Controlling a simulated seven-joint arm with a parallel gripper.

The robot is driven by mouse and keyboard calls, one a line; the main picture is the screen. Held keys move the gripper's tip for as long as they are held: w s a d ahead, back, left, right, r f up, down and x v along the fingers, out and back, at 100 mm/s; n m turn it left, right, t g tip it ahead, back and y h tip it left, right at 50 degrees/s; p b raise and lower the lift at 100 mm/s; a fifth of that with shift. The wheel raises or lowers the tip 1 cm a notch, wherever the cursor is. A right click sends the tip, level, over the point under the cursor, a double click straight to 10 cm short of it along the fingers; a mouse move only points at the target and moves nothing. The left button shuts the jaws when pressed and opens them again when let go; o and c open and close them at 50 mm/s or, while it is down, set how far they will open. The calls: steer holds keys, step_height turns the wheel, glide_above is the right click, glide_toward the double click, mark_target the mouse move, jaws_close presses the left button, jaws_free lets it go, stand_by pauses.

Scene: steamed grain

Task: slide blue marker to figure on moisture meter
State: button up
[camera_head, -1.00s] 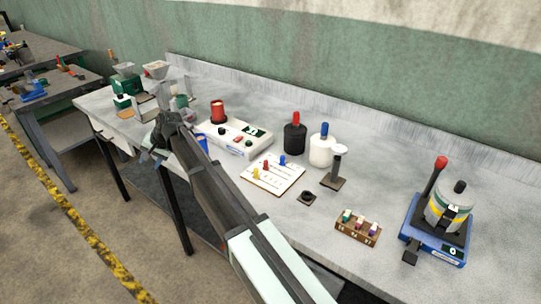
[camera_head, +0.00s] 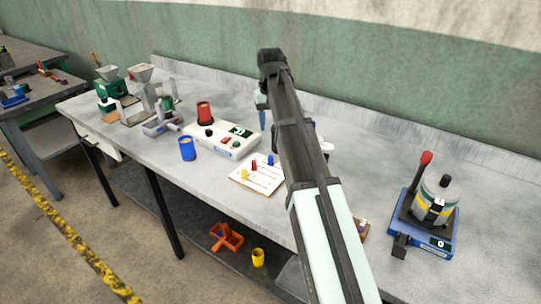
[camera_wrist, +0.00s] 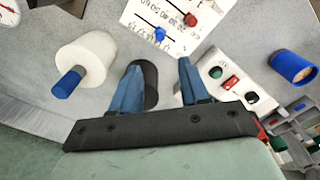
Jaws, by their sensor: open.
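The blue marker (camera_head: 271,160) stands on a white card (camera_head: 262,182) of printed scales, beside a red marker (camera_head: 254,164) and a yellow one. In the wrist view the blue marker (camera_wrist: 159,34) sits on a line beyond my fingertips, apart from them. My gripper (camera_wrist: 160,68) is open and empty, above the bench, and also shows in the head view (camera_head: 262,118).
A white bottle (camera_wrist: 90,55) with a blue cap and a black bottle (camera_wrist: 151,82) stand close by my left finger in the wrist view. A blue cup (camera_head: 187,149) and a red cup (camera_head: 204,112) flank the meter. My arm hides part of the bench.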

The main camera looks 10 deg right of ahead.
mark_target(270, 156)
step_height(270, 156, down, 14)
steer(key=shift+r, duration=0.15)
stand_by(0.5)
jaws_close()
stand_by(0.4)
